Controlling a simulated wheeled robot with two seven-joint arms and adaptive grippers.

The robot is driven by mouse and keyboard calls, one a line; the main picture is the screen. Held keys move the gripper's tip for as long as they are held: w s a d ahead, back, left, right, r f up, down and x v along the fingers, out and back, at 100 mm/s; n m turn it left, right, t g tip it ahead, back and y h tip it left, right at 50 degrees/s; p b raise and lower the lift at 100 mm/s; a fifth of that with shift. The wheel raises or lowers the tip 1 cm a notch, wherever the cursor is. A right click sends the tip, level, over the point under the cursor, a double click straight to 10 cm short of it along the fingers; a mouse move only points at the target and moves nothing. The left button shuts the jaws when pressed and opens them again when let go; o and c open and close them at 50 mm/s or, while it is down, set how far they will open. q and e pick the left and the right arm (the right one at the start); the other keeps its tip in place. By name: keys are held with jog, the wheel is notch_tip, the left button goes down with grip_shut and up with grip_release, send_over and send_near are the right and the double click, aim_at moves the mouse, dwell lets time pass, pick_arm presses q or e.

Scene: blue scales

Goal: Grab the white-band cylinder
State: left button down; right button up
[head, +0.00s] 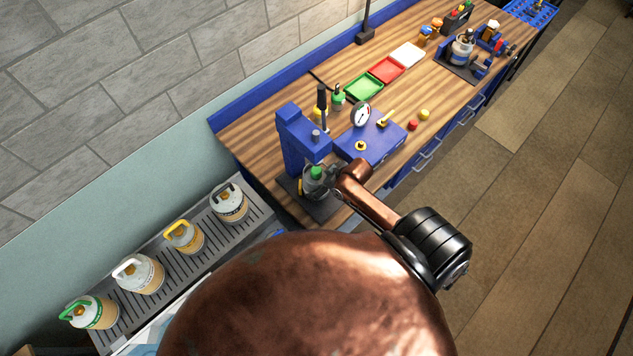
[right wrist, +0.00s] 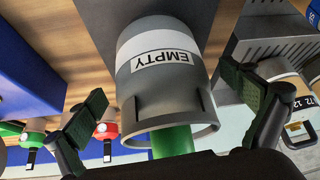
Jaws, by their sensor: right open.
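A grey cylinder with a white band reading EMPTY (right wrist: 165,75) fills the middle of the right wrist view, upside down there, its green valve (right wrist: 172,140) inside the collar. In the head view it stands under the blue press, and its green top (head: 316,172) shows; my gripper partly hides its body. My right gripper (head: 334,178) is open beside it. In the right wrist view its two fingers (right wrist: 172,118) lie apart on either side of the collar, with gaps visible. My left gripper is not in view.
The blue press (head: 295,140) and a blue gauge box (head: 372,138) stand close by. Several cylinders with coloured handles (head: 140,272) stand on a slotted rack (head: 160,300) at lower left. Another cylinder (head: 461,49) stands far right. Green, red and white trays (head: 388,70) lie on the wooden bench.

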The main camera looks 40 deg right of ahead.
jog(key=x, duration=0.3)
jog(key=shift+w+a, duration=0.1)
jog(key=c, duration=1.9)
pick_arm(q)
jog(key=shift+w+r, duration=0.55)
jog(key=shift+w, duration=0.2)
